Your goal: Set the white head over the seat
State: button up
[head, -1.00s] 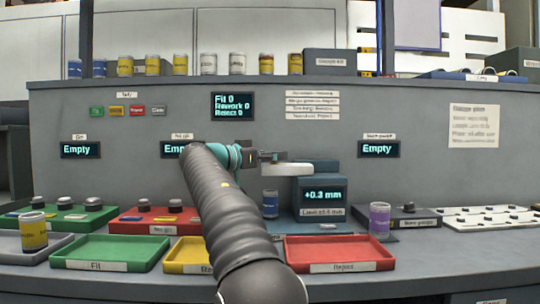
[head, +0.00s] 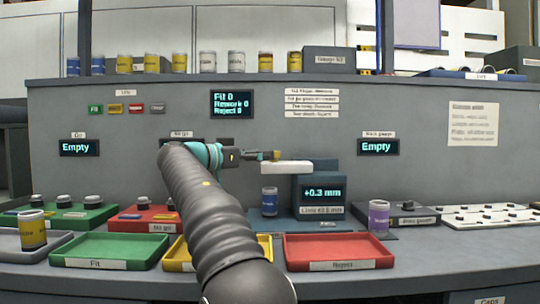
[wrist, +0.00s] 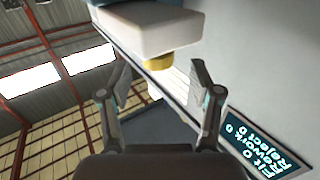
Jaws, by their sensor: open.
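The white head (head: 287,168) is a flat white block on the blue-grey gauge (head: 319,182), reaching out to the left, above a blue-labelled can (head: 269,201). The can stands upright on the gauge's dark base; I take that spot to be the seat, hidden under the can. A small yellow knob (head: 276,155) sits on the head. My gripper (head: 262,156) is at the head's left end. In the wrist view my gripper (wrist: 160,85) is open and empty; the white head (wrist: 150,35) and yellow knob (wrist: 157,63) lie just beyond and between the fingertips.
Green (head: 110,250), yellow (head: 176,254) and red (head: 338,252) trays line the front of the bench. A purple can (head: 378,217) stands right of the gauge, a yellow can (head: 33,230) at far left. A grey panel (head: 420,110) rises behind.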

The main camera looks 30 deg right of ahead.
jog(key=s+a, duration=0.1)
jog(key=a, duration=0.6)
jog(key=shift+a, duration=0.25)
jog(key=shift+s+d, duration=0.1)
jog(key=shift+s, duration=0.05)
